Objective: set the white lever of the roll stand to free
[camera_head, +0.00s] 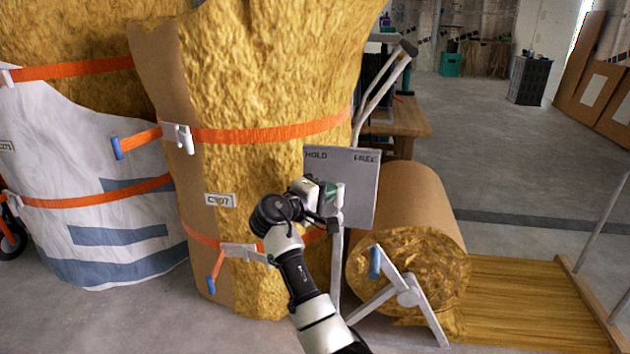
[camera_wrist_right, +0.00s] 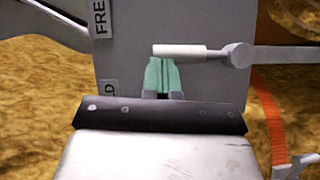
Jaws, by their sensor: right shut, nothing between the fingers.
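The roll stand carries a grey panel (camera_head: 358,180) with HOLD at its upper left and FREE at its upper right. The white lever (camera_wrist_right: 180,50) shows in the wrist view, with its round pivot (camera_wrist_right: 238,54) on the right. Its grip points between the HOLD label (camera_wrist_right: 105,86) and the FREE label (camera_wrist_right: 100,18). My right gripper (camera_head: 329,192) is in front of the panel and partly hides the lever in the head view. Its green fingers (camera_wrist_right: 161,72) are shut and empty, close beside the lever on the HOLD side. Whether they touch it I cannot tell. My left gripper is not in view.
A yellow-brown roll (camera_head: 415,205) lies right of the panel, with a sheet (camera_head: 520,300) running out from it. Tall strapped bundles (camera_head: 265,80) stand behind and left of my right arm. A wooden table (camera_head: 405,118) stands behind. Open floor lies at upper right.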

